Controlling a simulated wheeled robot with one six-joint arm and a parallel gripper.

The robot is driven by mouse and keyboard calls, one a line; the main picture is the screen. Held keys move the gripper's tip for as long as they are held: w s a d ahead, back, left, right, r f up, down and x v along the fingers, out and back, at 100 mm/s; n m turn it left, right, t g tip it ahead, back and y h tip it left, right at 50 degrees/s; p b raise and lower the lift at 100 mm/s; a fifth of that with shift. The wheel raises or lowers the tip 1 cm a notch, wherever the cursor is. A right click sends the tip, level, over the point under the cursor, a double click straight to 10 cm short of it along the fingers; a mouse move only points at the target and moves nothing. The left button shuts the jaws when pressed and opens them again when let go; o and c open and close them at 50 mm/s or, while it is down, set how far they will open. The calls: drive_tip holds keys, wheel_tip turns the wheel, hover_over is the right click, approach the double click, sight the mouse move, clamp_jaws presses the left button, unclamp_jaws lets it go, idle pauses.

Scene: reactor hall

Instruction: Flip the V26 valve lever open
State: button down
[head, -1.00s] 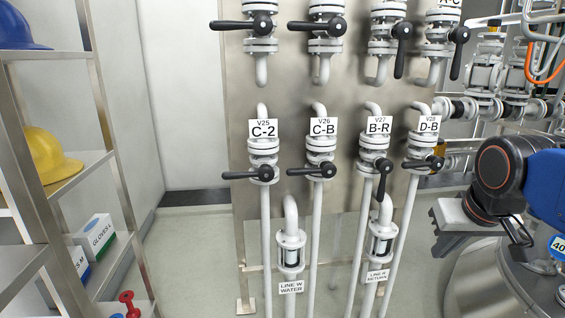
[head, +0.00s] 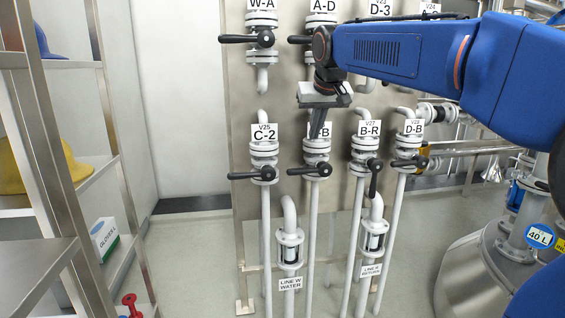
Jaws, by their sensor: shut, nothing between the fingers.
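The V26 valve (head: 316,145) is the second from the left in the lower row, a white flanged body on a vertical pipe. Its black lever (head: 304,171) points left, across the pipe. Its label plate, which read V26 C-B earlier, is partly covered by my fingers. My gripper (head: 317,135) points down in front of the label, its fingers shut and empty. The fingertips are above the lever in the picture; I cannot tell the gap in depth.
The V25 valve (head: 264,150) is to the left, its lever also pointing left. The V27 valve (head: 366,147) has its lever down, and V28 (head: 410,145) has its lever left. A metal shelf (head: 100,178) stands at the far left. A steel vessel (head: 480,265) is at right.

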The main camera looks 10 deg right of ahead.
drive_tip(key=shift+w+a+r, duration=0.3)
drive_tip(key=shift+w+a, duration=0.2)
drive_tip(key=shift+a, duration=0.15)
drive_tip(key=shift+w+a+r, duration=0.25)
drive_tip(key=shift+w+a, duration=0.2)
drive_tip(key=shift+a, duration=0.2)
hover_over(299, 171)
wheel_tip(299, 171, down, 8)
drive_tip(key=shift+w+r, duration=0.1)
drive_tip(key=shift+w, duration=0.05)
wheel_tip(299, 171, down, 3)
drive_tip(key=shift+f, duration=0.15)
drive_tip(key=shift+s+f, duration=0.25)
drive_tip(key=shift+f, duration=0.35)
drive_tip(key=shift+f, duration=0.1)
